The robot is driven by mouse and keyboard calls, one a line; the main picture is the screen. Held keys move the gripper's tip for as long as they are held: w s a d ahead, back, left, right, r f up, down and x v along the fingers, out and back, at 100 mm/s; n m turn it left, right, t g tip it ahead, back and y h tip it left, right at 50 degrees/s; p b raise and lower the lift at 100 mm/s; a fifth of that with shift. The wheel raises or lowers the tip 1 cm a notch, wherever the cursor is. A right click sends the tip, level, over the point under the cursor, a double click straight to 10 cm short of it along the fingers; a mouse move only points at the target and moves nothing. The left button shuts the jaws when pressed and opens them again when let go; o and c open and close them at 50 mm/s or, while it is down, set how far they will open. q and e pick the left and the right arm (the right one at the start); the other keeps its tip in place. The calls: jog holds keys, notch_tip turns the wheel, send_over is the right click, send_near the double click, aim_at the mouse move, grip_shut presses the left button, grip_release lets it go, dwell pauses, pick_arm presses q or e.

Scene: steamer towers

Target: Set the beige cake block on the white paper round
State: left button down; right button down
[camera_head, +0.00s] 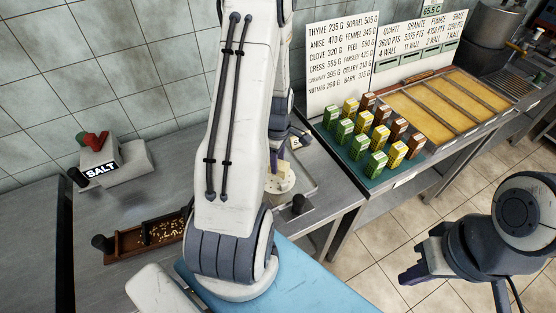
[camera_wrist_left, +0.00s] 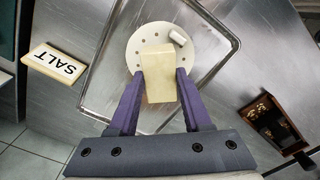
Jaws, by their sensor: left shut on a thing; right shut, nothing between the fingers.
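The beige cake block (camera_wrist_left: 158,62) is between the purple fingers of my left gripper (camera_wrist_left: 160,74), which is shut on it. In the left wrist view, the block covers the lower part of the white paper round (camera_wrist_left: 138,40), which has small holes. I cannot tell whether the block touches the round. In the head view my left arm hides much of this; the round (camera_head: 281,184) shows just right of the arm with a bit of the block (camera_head: 280,168) above it. My right gripper (camera_head: 411,275) is shut and empty over the floor at the right.
The round lies in a metal tray (camera_wrist_left: 88,98) with a small white piece (camera_wrist_left: 178,37) on it. A salt sign (camera_head: 101,170), a wooden box (camera_head: 128,243) and a green board of small cartons (camera_head: 374,178) stand around. A yellow partitioned tray (camera_head: 440,100) is behind.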

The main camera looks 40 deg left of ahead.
pick_arm(q)
jog(key=shift+f+b, duration=1.35)
jog(key=shift+f, duration=0.5)
dwell(1.2)
jog(key=shift+r, duration=0.1)
jog(key=shift+r+p, duration=2.65)
jog(key=shift+r, duration=0.35)
jog(key=shift+f, duration=0.1)
jog(key=w+d+f+m+b, duration=0.1)
jog(key=d+m, duration=0.4)
jog(key=m, duration=0.1)
jog(key=d+f+m+b, duration=0.1)
jog(key=d+m, duration=0.4)
jog(key=m, duration=0.2)
jog(key=w+d+f+m+b, duration=0.1)
jog(key=d+m, duration=0.5)
jog(key=shift+w+f+m, duration=0.2)
jog(key=shift+w+m, duration=0.15)
jog(key=shift+m, duration=0.05)
jog(key=shift+d+m, duration=0.5)
jog(key=shift+m, duration=0.3)
